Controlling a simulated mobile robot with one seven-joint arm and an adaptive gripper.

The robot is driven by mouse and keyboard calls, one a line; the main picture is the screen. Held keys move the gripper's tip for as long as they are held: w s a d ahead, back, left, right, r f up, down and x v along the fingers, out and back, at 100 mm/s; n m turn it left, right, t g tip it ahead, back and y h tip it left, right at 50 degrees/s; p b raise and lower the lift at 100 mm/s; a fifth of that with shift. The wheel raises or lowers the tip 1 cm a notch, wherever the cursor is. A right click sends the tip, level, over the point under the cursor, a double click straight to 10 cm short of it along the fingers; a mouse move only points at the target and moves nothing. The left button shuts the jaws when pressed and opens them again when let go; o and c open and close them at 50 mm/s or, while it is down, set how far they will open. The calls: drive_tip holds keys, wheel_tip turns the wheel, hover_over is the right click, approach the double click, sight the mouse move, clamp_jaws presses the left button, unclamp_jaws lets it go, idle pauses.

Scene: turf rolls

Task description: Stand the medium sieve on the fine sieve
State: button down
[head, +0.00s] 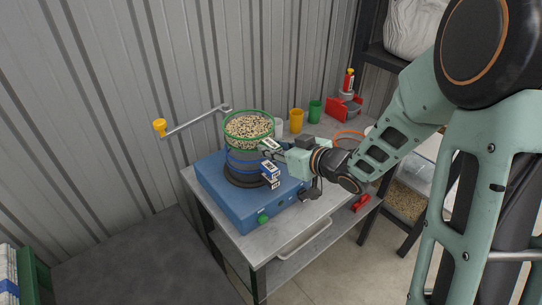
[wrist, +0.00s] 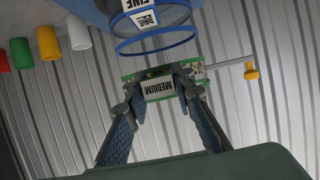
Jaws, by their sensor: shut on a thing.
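The medium sieve (head: 225,132), with a green rim and full of pale and dark grains, is over the stack on the blue machine. My gripper (head: 277,153) is shut on its tab at the right side. In the wrist view my gripper (wrist: 161,84) grips the tab marked MEDIUM (wrist: 158,90). The fine sieve (head: 240,167), with blue rings, stands below on the machine. The fine sieve (wrist: 152,46) also shows in the wrist view with its FINE label, and a gap appears between the two sieves. The contents of the fine sieve are hidden.
The blue machine (head: 215,190) with a green knob sits on a grey table (head: 300,222). A yellow-tipped rod (head: 185,126) reaches in behind the stack. Yellow (head: 296,121) and green (head: 315,111) cups and a red holder (head: 346,104) stand behind. A shelf is at the right.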

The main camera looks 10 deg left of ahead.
sight(270, 167)
drive_tip(key=shift+w+a+f, duration=0.2)
drive_tip(key=shift+a+f, duration=0.15)
drive_tip(key=shift+f, duration=1.55)
drive_tip(key=shift+f, duration=0.1)
drive_tip(key=c, duration=2.1)
unclamp_jaws()
drive_tip(key=shift+f+b, duration=0.15)
drive_tip(key=shift+b, duration=0.2)
drive_tip(key=o, duration=0.4)
drive_tip(key=shift+o, duration=0.2)
drive_tip(key=shift+r, duration=0.25)
drive_tip(key=v, duration=1.2)
